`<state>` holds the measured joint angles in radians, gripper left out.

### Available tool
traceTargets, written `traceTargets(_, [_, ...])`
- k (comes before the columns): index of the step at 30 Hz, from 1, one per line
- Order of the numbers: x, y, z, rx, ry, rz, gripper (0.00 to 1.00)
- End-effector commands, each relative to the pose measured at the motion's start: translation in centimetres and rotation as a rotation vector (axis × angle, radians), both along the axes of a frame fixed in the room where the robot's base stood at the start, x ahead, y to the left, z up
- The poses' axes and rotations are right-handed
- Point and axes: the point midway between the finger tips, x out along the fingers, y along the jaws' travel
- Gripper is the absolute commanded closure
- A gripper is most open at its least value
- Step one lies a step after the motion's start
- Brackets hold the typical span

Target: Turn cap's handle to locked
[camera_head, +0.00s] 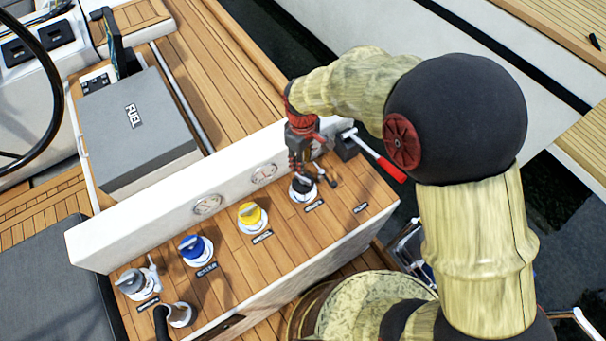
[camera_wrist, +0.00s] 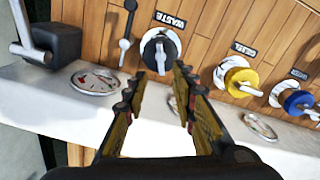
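A black cap (camera_head: 304,187) with a raised handle sits in a white ring on the wooden panel. In the wrist view the black cap (camera_wrist: 159,50) is just beyond my fingertips, its pale-edged handle standing roughly upright in the picture. The label beside it seems to read WASTE. My gripper (camera_head: 298,171) points down over this cap. In the wrist view my gripper (camera_wrist: 158,78) has its two fingers apart with nothing between them. I see no contact with the cap. Whether the handle is at locked cannot be told.
A yellow cap (camera_head: 250,214), a blue cap (camera_head: 193,247) and a grey cap (camera_head: 131,282) line the panel. A small black lever (camera_wrist: 127,30) stands beside the black cap. A red-handled lever (camera_head: 378,158) sticks out near my arm. A white wall with gauges (camera_head: 208,205) runs behind.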

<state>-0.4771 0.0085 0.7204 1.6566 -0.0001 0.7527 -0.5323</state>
Motion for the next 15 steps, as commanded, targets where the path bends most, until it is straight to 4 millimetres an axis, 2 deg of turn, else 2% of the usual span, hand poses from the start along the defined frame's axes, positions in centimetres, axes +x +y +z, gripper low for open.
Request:
traceTargets(5, [-0.2,-0.1,-1.0,-0.002,0.004,0.041,0.73])
traceTargets(15, [-0.3,-0.2,-6.0,-0.003,0.005,0.038,0.73])
